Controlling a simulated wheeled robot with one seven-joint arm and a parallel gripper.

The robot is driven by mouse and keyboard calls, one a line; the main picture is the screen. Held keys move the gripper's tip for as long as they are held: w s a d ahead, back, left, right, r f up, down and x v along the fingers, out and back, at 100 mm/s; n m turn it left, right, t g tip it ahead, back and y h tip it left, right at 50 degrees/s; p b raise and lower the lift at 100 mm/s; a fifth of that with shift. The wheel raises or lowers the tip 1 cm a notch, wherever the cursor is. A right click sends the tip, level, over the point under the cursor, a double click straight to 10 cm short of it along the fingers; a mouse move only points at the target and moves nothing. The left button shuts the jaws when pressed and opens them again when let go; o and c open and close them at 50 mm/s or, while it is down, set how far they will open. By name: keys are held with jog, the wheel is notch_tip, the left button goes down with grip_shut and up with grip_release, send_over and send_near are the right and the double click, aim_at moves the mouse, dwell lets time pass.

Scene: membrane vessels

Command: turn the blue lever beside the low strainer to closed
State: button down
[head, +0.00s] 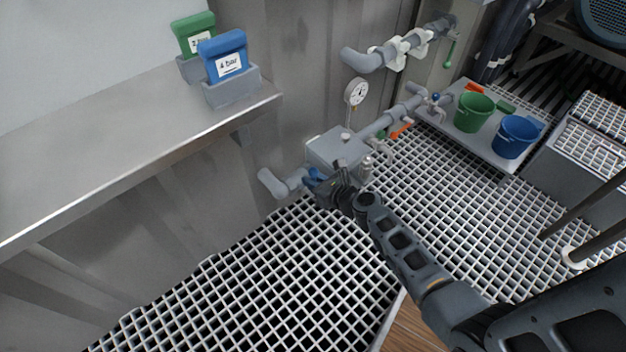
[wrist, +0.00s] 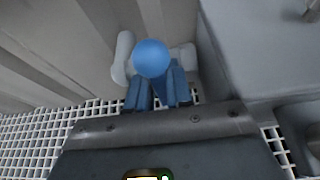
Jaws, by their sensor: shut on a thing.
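The blue lever (head: 314,174) sits on the grey pipe at the left end of a low grey box-shaped body (head: 337,147), probably the strainer. In the wrist view the lever shows a round blue knob (wrist: 151,57) at its end. My gripper (head: 324,184) reaches in from the lower right. In the wrist view my fingers (wrist: 158,88) are closed around the lever just below the knob. The fingers and wrist hide the lever's lower part and its pivot, so its exact angle cannot be told.
A pressure gauge (head: 356,93) rises above the grey body. Green (head: 474,111) and blue (head: 515,136) buckets stand on a shelf at right. A metal ledge (head: 120,140) runs at left. Grating floor (head: 290,270) is open in front.

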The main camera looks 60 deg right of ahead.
jog(key=c, duration=1.1)
grip_release()
jog(key=p+v, duration=0.2)
jog(key=v, duration=0.5)
jog(key=shift+s, duration=0.4)
jog(key=shift+r, duration=0.1)
